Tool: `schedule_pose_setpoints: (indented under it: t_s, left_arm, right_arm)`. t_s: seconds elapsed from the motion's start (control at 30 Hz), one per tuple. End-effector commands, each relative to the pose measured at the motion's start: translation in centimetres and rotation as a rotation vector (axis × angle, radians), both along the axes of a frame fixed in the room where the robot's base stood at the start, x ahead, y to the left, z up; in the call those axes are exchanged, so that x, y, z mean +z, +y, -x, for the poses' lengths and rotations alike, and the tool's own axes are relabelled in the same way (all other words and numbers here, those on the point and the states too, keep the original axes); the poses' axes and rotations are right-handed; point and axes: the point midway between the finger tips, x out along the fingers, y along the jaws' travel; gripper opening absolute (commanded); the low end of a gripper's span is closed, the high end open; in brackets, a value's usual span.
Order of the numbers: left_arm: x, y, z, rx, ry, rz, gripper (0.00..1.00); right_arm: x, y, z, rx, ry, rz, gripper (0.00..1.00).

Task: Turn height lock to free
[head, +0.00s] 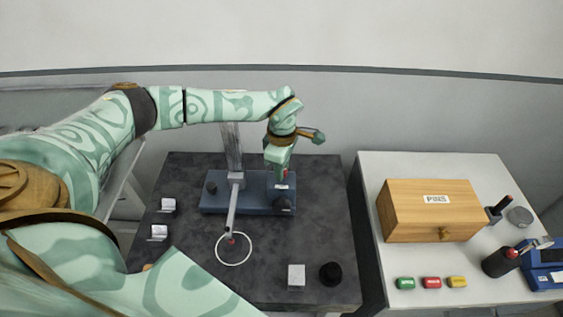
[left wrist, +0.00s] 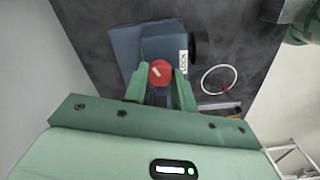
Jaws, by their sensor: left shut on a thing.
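The height lock is a small red knob (left wrist: 160,73) with a pale pointer mark, on the blue base (left wrist: 134,50) of the stand. A white label reading LOCK (left wrist: 184,63) is beside it. My left gripper (left wrist: 161,84) is shut on the knob, with one green finger on each side. No FREE label can be read. My right gripper is not in view.
The stand's grey post and arm (head: 232,205) rise left of my gripper, near a white ring (head: 233,249). A white block (head: 296,276) and black cylinder (head: 331,273) stand in front. A wooden box (head: 430,211) is on the right table.

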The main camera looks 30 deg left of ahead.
Motion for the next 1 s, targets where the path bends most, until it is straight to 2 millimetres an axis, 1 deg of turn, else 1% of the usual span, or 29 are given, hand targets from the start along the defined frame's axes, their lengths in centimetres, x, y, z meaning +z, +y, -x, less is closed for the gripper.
schedule_pose_setpoints:
  t_s: [0.03,0.3,0.7,1.0]
  left_arm:
    - [0.4,0.0,0.0,0.042,-0.001,0.0,0.04]
    - [0.4,0.1,-0.1,0.298,-0.003,-0.001,0.04]
    - [0.4,0.1,-0.1,0.678,-0.003,0.0,0.04]
    - [0.3,0.1,-0.1,0.93,-0.003,0.0,0.04]
  right_arm:
    - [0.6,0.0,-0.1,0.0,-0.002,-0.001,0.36]
    - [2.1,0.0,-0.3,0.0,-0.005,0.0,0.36]
    - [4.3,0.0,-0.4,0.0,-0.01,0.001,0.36]
    - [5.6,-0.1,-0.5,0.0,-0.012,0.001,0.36]
